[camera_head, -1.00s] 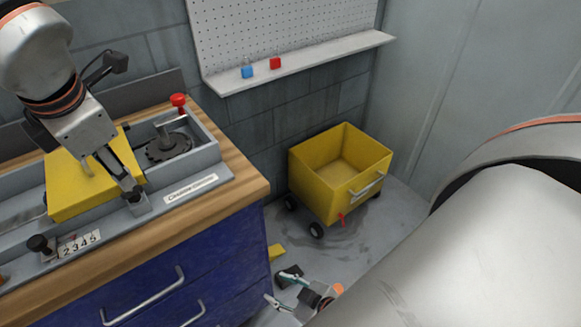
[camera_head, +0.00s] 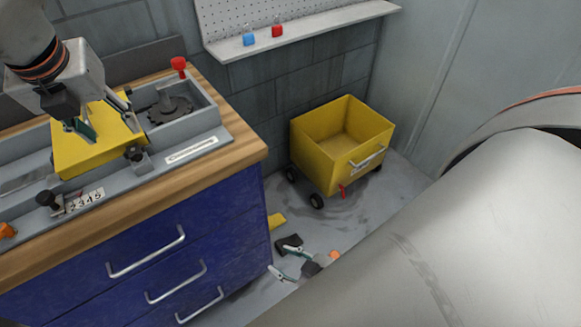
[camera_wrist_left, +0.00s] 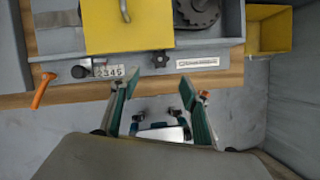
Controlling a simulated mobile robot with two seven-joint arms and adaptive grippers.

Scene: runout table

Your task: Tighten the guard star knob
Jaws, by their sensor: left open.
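The guard is a yellow cover (camera_head: 95,150) on the grey machine at left; in the left wrist view it (camera_wrist_left: 125,30) is at the top. A small black star-shaped knob (camera_head: 135,154) sits on a bracket at the guard's front right corner; it also shows in the left wrist view (camera_wrist_left: 160,59). My left gripper (camera_head: 100,113) is open and empty, appearing over the guard in the head view. In the left wrist view its fingers (camera_wrist_left: 158,80) spread on either side of the knob, apart from it. My right gripper (camera_head: 279,257) appears open and empty, low beside the blue cabinet.
Another black knob (camera_head: 47,199) and a number scale (camera_head: 84,201) lie left of the star knob, with an orange handle (camera_wrist_left: 42,90) further left. A dark toothed disc (camera_head: 168,110) and a red knob (camera_head: 178,64) are behind. A yellow cart (camera_head: 340,140) stands on the floor.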

